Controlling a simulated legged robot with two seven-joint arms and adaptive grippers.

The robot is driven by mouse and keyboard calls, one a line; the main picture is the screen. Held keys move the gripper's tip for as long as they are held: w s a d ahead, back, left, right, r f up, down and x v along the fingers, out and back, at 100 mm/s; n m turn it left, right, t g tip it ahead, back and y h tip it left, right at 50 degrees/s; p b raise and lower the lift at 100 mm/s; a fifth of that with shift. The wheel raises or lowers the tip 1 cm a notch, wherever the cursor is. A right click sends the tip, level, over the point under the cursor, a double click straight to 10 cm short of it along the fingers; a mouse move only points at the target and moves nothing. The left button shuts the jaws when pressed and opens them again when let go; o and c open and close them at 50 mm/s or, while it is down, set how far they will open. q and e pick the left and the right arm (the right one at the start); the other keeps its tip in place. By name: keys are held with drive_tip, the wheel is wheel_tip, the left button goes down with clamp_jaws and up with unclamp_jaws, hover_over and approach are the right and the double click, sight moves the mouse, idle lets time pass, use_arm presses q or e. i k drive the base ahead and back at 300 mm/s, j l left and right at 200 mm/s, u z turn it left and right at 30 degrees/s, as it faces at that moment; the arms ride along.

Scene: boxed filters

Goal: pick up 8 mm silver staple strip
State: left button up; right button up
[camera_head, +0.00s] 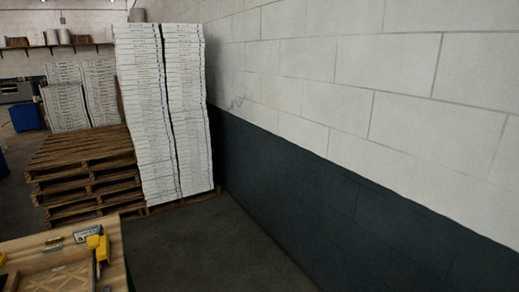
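A small grey-silver piece (87,232) lies on the wooden bench top at the lower left. It may be the staple strip, but it is too small to tell. A yellow object (99,247) with a metal bar (95,272) stands right beside it, at the bench's right side. Another small pale mark or piece (54,240) shows to its left. Neither of my grippers is in view.
The wooden bench (118,262) is cut off by the picture's lower left. Stacked pallets (85,160) and tall stacks of white boxes (160,110) stand behind it. A white and dark wall (300,180) runs along the right. The floor (200,250) between is clear.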

sight(56, 248)
drive_tip(key=u, duration=1.4)
